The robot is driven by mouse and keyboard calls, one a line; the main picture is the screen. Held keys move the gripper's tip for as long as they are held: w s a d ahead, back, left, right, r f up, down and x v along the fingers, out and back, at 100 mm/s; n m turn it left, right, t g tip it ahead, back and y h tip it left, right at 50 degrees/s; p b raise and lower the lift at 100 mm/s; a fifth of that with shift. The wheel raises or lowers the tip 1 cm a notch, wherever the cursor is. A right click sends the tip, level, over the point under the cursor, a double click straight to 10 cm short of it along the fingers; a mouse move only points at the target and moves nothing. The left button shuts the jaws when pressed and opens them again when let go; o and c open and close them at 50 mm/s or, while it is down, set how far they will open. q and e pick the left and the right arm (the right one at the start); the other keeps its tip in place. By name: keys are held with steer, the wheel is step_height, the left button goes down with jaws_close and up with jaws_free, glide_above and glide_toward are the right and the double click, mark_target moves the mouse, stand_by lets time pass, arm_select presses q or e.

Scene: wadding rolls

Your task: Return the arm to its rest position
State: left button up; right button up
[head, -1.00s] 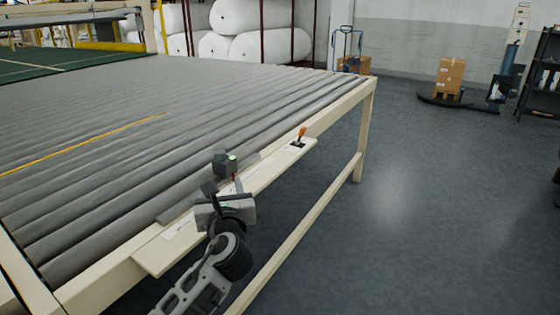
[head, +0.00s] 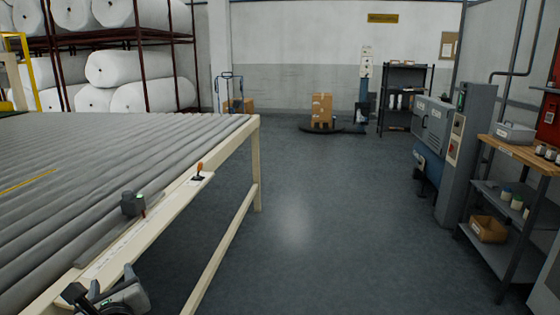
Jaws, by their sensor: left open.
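My left gripper (head: 102,284) is at the bottom left of the head view, partly cut off by the lower edge. Its dark fingers are apart, and I see nothing between them. It is beside the near edge of the roller table (head: 95,150), in front of the cream ledge (head: 155,213). A small dark box with a green light (head: 132,204) stands on that edge, beyond the gripper and apart from it. Most of my left arm is out of the picture. My right gripper is not in view.
An orange-handled lever (head: 199,171) stands on the ledge. White wadding rolls (head: 140,67) lie on a rack behind the table. A grey machine (head: 440,140) and a shelf bench (head: 520,155) stand at the right. The floor (head: 310,220) between is clear.

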arm_select(q)
steer(key=s+d+f+n+g+h, duration=0.1)
steer(key=s+d+f+n+h, duration=0.35)
steer(key=f, duration=0.25)
steer(key=s+d+f+n+g+h, duration=0.1)
steer(key=s+d+f+n+h, duration=0.3)
steer(key=f, duration=0.4)
steer(key=s+d+f+n+g+h, duration=0.1)
steer(key=s+d+f+n, duration=0.1)
steer(key=s+d+n, duration=0.2)
steer(key=s+d+f+n+h, duration=0.2)
steer(key=s+d+n, duration=0.3)
steer(key=s+n, duration=0.3)
steer(key=f+n, duration=0.1)
steer(key=n, duration=0.3)
steer(key=shift+s+f+g, duration=0.25)
steer(key=shift+s+g, duration=0.05)
steer(key=shift+g, duration=0.1)
steer(key=shift+h, duration=0.25)
